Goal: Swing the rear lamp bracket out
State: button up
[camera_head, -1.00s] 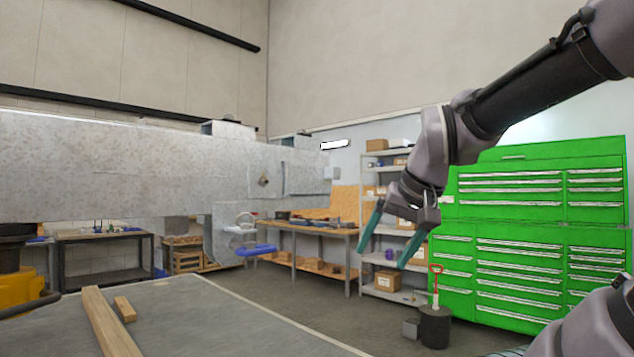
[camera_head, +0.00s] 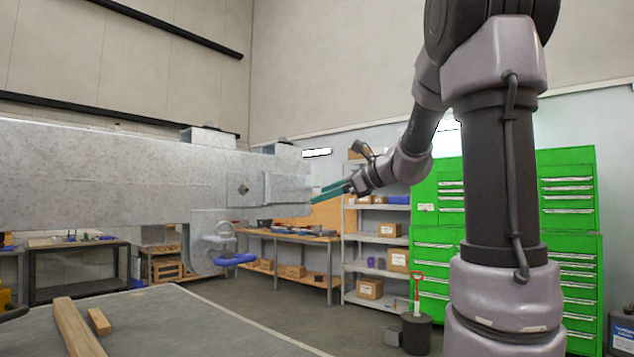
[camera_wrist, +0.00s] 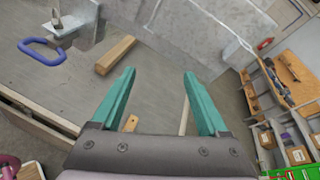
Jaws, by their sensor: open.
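The galvanized trailer frame (camera_head: 110,170) runs across the left of the head view. Near its right end is a plate (camera_head: 286,188) with a raised edge, which may be the lamp bracket; I cannot tell for sure. My gripper (camera_head: 316,193) is at that end, its teal fingers pointing left and overlapping the plate in the picture. Contact cannot be told. In the wrist view my gripper (camera_wrist: 160,73) is open, with nothing between the fingers. Grey metal of the frame (camera_wrist: 195,30) lies beyond the fingertips.
A blue loop handle (camera_head: 233,259) hangs below the frame. Wooden pieces (camera_head: 78,330) lie on a grey surface in front. A workbench (camera_head: 290,237), a shelf rack (camera_head: 376,240) and a green tool cabinet (camera_head: 570,220) stand behind. Open floor lies between.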

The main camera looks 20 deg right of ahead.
aim_at(318, 180)
jog(key=w+d+r+m+t, duration=0.4)
jog(key=w+d+m, duration=0.2)
jog(key=w+d, duration=0.15)
jog(key=x, duration=0.9)
jog(key=shift+w+a+r, duration=0.15)
jog(key=shift+w+r, duration=0.15)
jog(key=shift+w, duration=0.1)
grip_shut()
dwell(0.6)
